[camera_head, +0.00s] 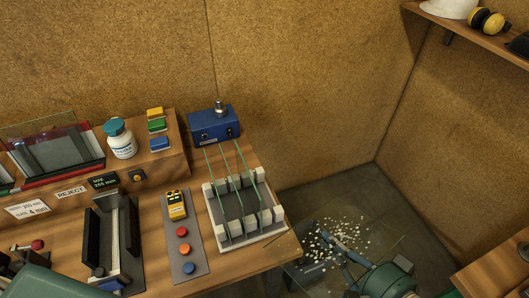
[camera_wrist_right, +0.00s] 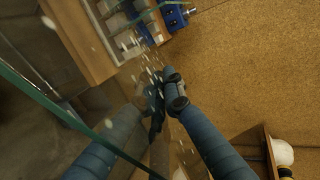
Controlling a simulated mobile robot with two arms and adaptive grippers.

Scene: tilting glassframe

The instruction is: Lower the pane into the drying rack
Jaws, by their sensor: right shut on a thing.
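The drying rack (camera_head: 275,231) stands at the right end of the bench, a pale slotted frame with thin green-edged panes upright in it. It also shows at the top of the wrist view (camera_wrist_right: 128,42). My right gripper (camera_head: 338,246) is to the right of the rack, past the bench edge. It is shut on a nearly clear pane (camera_head: 352,238), marked by white flecks that look like drops. In the wrist view a green pane edge (camera_wrist_right: 60,112) runs diagonally at left, and the finger tips (camera_wrist_right: 172,90) close together. Most of the pane's outline is hard to see.
A blue box (camera_head: 212,125) with a knob stands behind the rack. A button panel (camera_head: 184,252) and a dark slotted fixture (camera_head: 113,240) are to its left. A bottle (camera_head: 120,140) stands on the raised shelf. Another wooden surface (camera_head: 500,268) is at lower right; bare floor lies between.

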